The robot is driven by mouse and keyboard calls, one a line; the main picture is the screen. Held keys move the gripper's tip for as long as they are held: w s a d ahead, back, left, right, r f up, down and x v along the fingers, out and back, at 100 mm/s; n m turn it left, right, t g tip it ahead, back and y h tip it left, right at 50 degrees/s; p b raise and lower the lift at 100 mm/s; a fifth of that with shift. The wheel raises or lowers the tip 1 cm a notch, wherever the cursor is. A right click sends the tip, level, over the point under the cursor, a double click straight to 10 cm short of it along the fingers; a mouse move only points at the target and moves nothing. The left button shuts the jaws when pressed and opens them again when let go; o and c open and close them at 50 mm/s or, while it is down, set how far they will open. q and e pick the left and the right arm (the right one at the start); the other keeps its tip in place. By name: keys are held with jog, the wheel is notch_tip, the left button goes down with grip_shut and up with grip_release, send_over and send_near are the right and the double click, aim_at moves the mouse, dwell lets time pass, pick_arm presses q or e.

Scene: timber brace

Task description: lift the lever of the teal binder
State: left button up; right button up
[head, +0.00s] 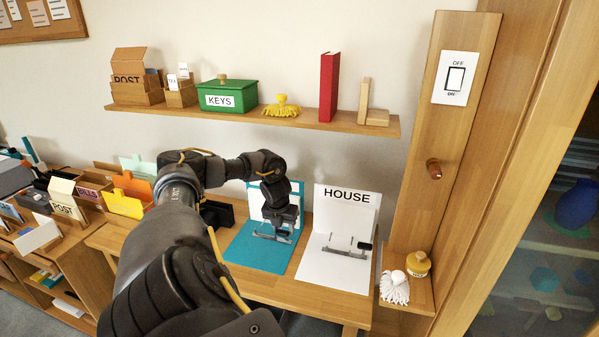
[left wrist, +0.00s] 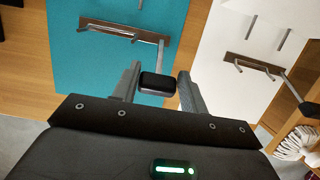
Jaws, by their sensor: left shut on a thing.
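The teal binder (head: 243,254) lies open on the wooden desk, its cover standing up at the back. Its metal lever mechanism (head: 262,237) is partly hidden by my left gripper (head: 283,225), which is over the binder's right side. In the left wrist view the teal binder (left wrist: 72,75) shows a brown metal plate (left wrist: 110,28) with upright prongs. The lever (left wrist: 160,55) runs from the plate's right end to a dark knob (left wrist: 158,84). The fingers of my left gripper (left wrist: 157,88) are on either side of this knob, shut on it. My right gripper is not in view.
A white HOUSE binder (head: 318,265) lies open just right of the teal one, with its own lever. A white mop head (head: 394,288) and yellow pot (head: 418,264) stand on a small ledge at right. A shelf (head: 240,117) with boxes runs above.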

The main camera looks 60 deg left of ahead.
pick_arm(q)
jog(key=shift+w+a+r, duration=0.3)
jog(key=shift+w+a, duration=0.15)
jog(key=shift+a, duration=0.15)
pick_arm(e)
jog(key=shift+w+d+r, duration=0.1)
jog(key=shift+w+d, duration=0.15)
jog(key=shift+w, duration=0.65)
pick_arm(q)
jog(key=shift+w+r, duration=0.1)
jog(key=shift+w, duration=0.05)
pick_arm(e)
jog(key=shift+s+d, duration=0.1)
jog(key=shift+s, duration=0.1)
pick_arm(q)
jog(key=o, duration=1.4)
jog(key=shift+w+a+f, duration=0.1)
jog(key=shift+w+f, duration=0.05)
jog(key=shift+f, duration=0.2)
jog(key=shift+s+r, duration=0.2)
jog(key=v, duration=1)
jog(key=shift+r+b, duration=0.25)
jog(key=shift+b, duration=0.05)
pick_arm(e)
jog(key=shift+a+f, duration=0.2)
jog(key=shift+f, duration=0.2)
